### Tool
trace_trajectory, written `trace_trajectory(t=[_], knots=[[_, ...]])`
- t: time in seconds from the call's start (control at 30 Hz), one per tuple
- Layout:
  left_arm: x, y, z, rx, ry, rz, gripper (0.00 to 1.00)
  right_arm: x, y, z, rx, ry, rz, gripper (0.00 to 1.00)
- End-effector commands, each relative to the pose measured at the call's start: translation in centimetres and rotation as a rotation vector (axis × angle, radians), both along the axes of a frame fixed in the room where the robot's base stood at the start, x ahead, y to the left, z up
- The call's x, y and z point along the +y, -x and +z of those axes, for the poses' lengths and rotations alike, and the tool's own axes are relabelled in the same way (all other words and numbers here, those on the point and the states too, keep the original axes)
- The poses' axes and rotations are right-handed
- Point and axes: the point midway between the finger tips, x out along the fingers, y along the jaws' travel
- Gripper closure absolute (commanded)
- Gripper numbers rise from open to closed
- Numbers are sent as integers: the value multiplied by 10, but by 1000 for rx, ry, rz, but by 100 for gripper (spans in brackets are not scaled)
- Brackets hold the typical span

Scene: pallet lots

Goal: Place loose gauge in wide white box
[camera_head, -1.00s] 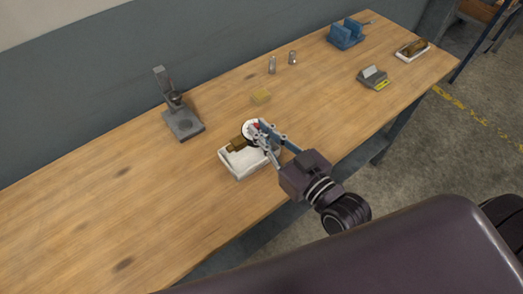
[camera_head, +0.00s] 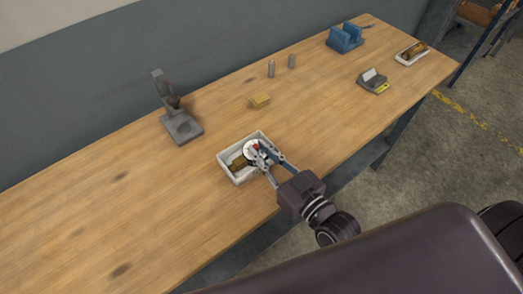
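The gauge (camera_head: 250,148) has a round white dial with a red mark and a brass-coloured body. It is tilted within the outline of the wide white box (camera_head: 233,179), low between its walls. I cannot tell whether it touches the box floor. My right gripper (camera_head: 265,152) comes in from the lower right over the box's near right side. Its fingers are closed around the gauge's dial end and hide part of it. My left gripper is out of view.
A grey stand (camera_head: 180,126) is behind the box to the left. The table's left part is clear.

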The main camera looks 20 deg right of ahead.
Motion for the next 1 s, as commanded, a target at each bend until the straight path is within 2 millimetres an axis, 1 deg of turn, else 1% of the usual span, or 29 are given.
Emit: trace_trajectory(t=[0.03, 0.1, 0.33, 0.47, 0.57, 0.9, 1.0], knots=[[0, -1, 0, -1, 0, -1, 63, 0, 0, 0, 1, 0, 0, 78], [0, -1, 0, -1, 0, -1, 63, 0, 0, 0, 1, 0, 0, 70], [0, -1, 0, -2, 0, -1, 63, 0, 0, 0, 2, 1, 0, 70], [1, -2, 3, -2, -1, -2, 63, -1, 2, 3, 5, 2, 0, 70], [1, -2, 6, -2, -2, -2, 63, -5, 14, 3, 8, 3, 0, 70], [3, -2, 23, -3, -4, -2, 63, -26, 78, 7, 9, 2, 1, 70], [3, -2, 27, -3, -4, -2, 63, -32, 93, 8, 8, 2, 1, 70]])
